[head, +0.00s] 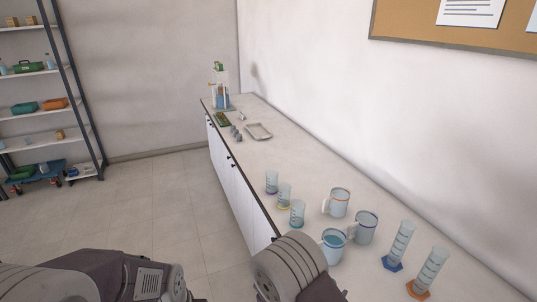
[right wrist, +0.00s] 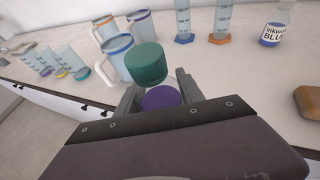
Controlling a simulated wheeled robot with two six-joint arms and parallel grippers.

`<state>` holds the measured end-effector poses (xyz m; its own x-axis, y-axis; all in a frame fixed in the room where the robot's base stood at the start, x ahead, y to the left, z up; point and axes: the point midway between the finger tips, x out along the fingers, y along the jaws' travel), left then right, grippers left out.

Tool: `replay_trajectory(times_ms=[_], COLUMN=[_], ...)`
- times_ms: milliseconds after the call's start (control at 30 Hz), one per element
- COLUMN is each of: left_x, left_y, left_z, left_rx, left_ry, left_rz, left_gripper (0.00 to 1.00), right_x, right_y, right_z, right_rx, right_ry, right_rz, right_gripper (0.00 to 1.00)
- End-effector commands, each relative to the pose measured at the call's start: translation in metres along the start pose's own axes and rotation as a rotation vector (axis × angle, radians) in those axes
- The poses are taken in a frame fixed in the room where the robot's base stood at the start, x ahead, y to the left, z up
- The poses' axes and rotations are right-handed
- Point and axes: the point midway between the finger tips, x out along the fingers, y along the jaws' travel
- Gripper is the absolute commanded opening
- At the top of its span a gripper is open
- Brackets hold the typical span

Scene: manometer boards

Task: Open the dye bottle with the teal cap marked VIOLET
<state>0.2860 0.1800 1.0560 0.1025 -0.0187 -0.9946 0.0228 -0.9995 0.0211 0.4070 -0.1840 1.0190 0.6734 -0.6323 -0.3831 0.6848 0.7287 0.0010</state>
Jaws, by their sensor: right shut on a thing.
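A teal cap (right wrist: 146,66) is in the middle of the right wrist view, at the fingertips of my right gripper (right wrist: 156,90). A round violet part (right wrist: 162,98) shows just below the cap, between the fingers. My right gripper is shut on the dye bottle with the teal cap. Most of the bottle's body and its label are hidden, and I cannot tell whether the cap is seated on it. In the head view only parts of my arms show along the bottom edge. My left gripper is not in view.
On the white counter (head: 312,165) stand handled jugs (head: 338,203), small beakers (head: 284,193) and two measuring cylinders (head: 399,245). A blue-labelled ink bottle (right wrist: 273,31) and a brown block (right wrist: 308,102) are on the right. A metal tray (head: 258,131) lies farther back, with bare counter before it.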

Motion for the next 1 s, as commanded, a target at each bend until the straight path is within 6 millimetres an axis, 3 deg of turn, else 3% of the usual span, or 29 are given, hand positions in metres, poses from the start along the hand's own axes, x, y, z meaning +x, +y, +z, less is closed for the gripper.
replay_trajectory(times_ms=[33, 300, 633, 767, 1000], left_x=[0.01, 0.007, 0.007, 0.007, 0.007], left_y=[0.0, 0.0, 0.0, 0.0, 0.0], left_z=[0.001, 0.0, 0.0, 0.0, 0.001], left_rx=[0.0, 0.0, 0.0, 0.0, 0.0], left_ry=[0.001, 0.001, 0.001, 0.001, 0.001], left_rz=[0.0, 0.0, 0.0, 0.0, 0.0], left_gripper=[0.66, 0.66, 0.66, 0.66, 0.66], right_x=[-0.003, -0.011, -0.014, -0.037, -0.096], right_y=[0.004, -0.021, -0.018, -0.006, 0.027], right_z=[-0.011, -0.025, -0.023, -0.011, 0.02], right_rx=[0.01, 0.054, 0.051, 0.025, -0.051], right_ry=[0.0, -0.001, -0.001, -0.001, 0.001], right_rz=[-0.014, -0.144, -0.124, -0.053, 0.134], right_gripper=[0.0, 0.0, 0.0, 0.0, 0.0])
